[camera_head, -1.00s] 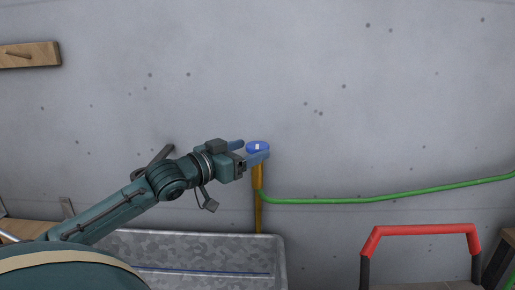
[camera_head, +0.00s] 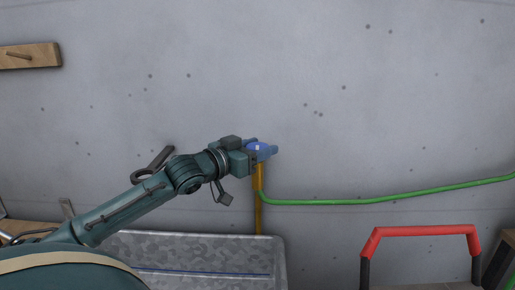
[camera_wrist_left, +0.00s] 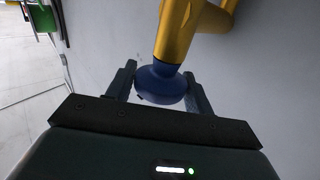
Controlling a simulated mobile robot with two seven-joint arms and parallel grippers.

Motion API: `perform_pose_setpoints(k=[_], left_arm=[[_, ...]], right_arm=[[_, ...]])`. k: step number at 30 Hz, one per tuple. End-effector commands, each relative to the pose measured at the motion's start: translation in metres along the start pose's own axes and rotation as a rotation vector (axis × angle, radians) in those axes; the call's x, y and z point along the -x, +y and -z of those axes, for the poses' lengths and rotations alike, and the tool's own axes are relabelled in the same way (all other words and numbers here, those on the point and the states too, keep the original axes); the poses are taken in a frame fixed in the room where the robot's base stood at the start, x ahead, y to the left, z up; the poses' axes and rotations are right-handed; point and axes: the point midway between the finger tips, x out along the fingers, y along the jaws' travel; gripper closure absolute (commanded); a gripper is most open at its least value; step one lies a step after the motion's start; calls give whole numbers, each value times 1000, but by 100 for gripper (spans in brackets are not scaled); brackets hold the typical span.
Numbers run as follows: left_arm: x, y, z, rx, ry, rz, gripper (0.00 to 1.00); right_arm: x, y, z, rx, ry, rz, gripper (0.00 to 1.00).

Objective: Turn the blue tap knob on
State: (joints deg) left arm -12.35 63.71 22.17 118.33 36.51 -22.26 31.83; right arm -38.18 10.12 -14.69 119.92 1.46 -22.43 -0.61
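The blue tap knob (camera_head: 258,147) sits on top of a yellow pipe (camera_head: 258,178) in front of the grey wall. My left gripper (camera_head: 263,146) reaches it from the left, with its fingers around the knob. The left wrist view shows the knob (camera_wrist_left: 160,86) between the two fingers of my left gripper (camera_wrist_left: 160,72), with the yellow tap body (camera_wrist_left: 180,30) beyond it. The fingers are spread and very close to the knob's sides; whether they touch it cannot be told. My right gripper is in neither view.
A green hose (camera_head: 385,198) runs right from the pipe along the wall. A galvanised metal trough (camera_head: 200,250) stands below the arm. A red-handled frame (camera_head: 420,230) stands at the lower right. A wooden peg rail (camera_head: 30,55) is on the wall at upper left.

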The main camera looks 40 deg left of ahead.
Motion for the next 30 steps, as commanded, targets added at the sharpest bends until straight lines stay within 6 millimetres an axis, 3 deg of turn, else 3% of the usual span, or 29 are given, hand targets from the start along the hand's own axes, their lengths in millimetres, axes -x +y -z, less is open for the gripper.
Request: perform_pose_setpoints(k=[9,20,30], left_arm=[[0,0,0,1,0,-1,73],[0,1,2,7,5,67,73],[0,2,3,16,5,325,73]], right_arm=[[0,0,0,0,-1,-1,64],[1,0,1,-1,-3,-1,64],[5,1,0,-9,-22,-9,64]])
